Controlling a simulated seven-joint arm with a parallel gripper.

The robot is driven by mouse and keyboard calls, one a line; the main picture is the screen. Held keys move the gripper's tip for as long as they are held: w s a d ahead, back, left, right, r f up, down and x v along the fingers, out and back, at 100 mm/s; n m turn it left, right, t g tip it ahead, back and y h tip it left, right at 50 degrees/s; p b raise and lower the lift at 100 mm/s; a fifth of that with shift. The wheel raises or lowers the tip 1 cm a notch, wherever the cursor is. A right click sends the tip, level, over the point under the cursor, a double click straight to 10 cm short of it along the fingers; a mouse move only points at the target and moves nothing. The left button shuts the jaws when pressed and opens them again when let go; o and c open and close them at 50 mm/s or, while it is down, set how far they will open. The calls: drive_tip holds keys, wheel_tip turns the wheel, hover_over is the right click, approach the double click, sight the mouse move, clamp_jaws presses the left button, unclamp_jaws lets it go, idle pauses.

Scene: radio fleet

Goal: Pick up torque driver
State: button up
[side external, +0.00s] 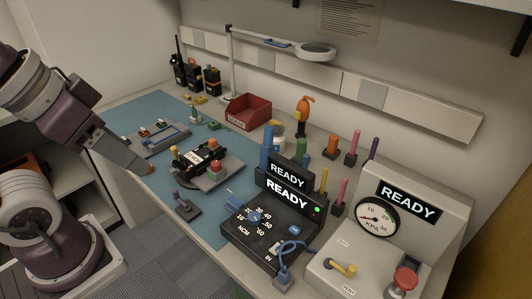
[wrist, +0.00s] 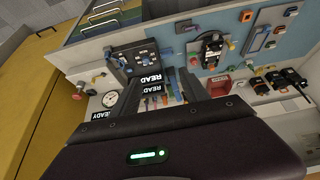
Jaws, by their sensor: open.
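My gripper (side external: 146,170) hangs over the left front edge of the blue mat, apart from everything on the bench. It is open, with nothing seen between its fingers. In the wrist view its dark body fills the bottom, and its fingers (wrist: 178,80) point toward the bench. I cannot say for certain which tool is the torque driver. An orange-topped tool (side external: 304,112) stands upright at the back of the bench. Several upright coloured handles stand near it, including a blue one (side external: 267,146) and a pink one (side external: 352,146). Their lower parts are partly hidden by the READY displays.
A black torque tester (side external: 262,236) and a grey gauge box (side external: 335,268) stand at the front right. A radio in a fixture (side external: 200,158) sits on the blue mat (side external: 130,119). A red bin (side external: 248,111), several radios (side external: 194,76) and a lamp (side external: 318,50) are behind.

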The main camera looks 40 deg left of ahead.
drive_tip(key=g+h, duration=0.1)
drive_tip(key=g, duration=0.4)
hover_over(266, 145)
drive_tip(key=s+a, duration=0.1)
drive_tip(key=s, duration=0.1)
wheel_tip(266, 145, down, 13)
drive_tip(key=shift+g, duration=0.3)
drive_tip(key=f, duration=0.3)
drive_tip(key=w+f, duration=0.1)
drive_tip(key=f, duration=0.2)
drive_tip(key=w+d+f, duration=0.1)
drive_tip(key=f, duration=0.2)
drive_tip(key=shift+w+f, duration=0.15)
drive_tip(key=shift+f, duration=0.25)
clamp_jaws()
